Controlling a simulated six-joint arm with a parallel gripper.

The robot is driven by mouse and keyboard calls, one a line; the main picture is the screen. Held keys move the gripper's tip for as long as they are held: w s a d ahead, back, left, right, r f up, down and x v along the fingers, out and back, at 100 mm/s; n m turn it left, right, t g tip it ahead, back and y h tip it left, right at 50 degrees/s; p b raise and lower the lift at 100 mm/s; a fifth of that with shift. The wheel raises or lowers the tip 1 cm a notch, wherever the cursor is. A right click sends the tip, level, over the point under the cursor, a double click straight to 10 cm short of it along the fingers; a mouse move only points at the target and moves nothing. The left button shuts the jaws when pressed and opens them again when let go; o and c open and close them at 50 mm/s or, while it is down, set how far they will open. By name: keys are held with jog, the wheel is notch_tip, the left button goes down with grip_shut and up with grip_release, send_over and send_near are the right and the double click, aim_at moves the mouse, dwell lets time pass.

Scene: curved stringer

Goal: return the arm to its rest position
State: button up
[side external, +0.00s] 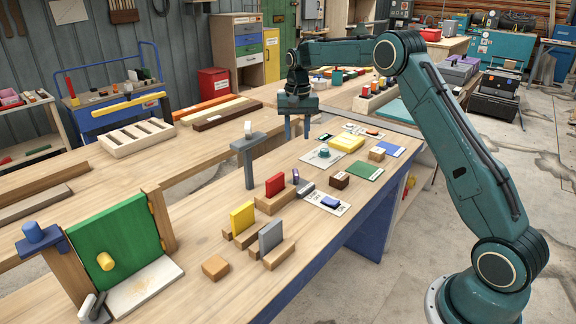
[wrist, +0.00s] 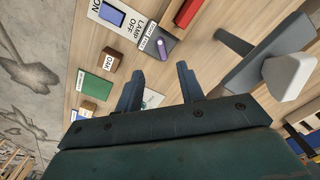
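My gripper (side external: 297,128) is above the wooden workbench (side external: 205,285), in the middle of the side external view, pointing down. Its two fingers are apart with nothing between them. In the wrist view my gripper (wrist: 161,80) also shows open and empty, with bench wood and part of a pale card behind the fingers. My arm reaches from its base at the lower right up and over the far side of the bench. The fingertips appear clear of the bench top, but the exact height is hard to tell.
A grey T-shaped stand (side external: 247,160) with a white block (side external: 248,129) on top is left of my gripper. A red block (side external: 275,185), yellow block (side external: 350,143), brown block (side external: 339,180) and green panel (side external: 122,240) are on the bench. A lamp switch (wrist: 112,16) shows in the wrist view.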

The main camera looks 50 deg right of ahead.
jog(key=s+a+r+n+t, duration=0.3)
jog(key=s+a+r+n, duration=0.1)
jog(key=s+a+r, duration=0.95)
jog(key=s+a+f+n+t, duration=0.1)
jog(key=s+a+n, duration=0.1)
jog(key=s, duration=1)
jog(key=s+a+f+n+t, duration=0.1)
jog(key=s+a+f+n, duration=0.1)
jog(key=s, duration=1)
jog(key=shift+a+n+t, duration=0.3)
jog(key=shift+a+n, duration=0.05)
jog(key=shift+n, duration=0.25)
